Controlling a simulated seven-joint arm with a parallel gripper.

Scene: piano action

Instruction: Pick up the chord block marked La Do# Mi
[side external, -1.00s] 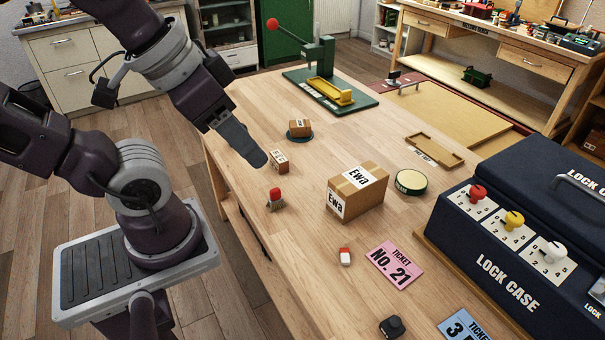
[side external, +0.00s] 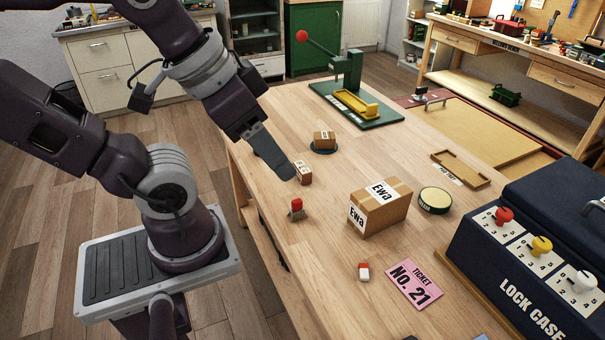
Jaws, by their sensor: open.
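Two small wooden blocks with white labels are in the side external view. One block (side external: 303,173) stands on the bench beside my gripper; its lettering is too small to read surely. The other block (side external: 324,138) sits on a dark round disc (side external: 322,149) behind it, its marking also unreadable. I cannot tell which one is marked La Do# Mi. My gripper (side external: 287,173) points down just left of the nearer block and partly overlaps it in the picture. The jaws are open and nothing shows between them; their gap is hidden from this side.
A red-topped piece (side external: 297,208) stands just in front of my gripper. A cardboard box marked Ewa (side external: 382,208) is to the right, with a round tin (side external: 435,200) beyond. A green lever press (side external: 352,95) stands at the back. The lock case (side external: 520,240) fills the right.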

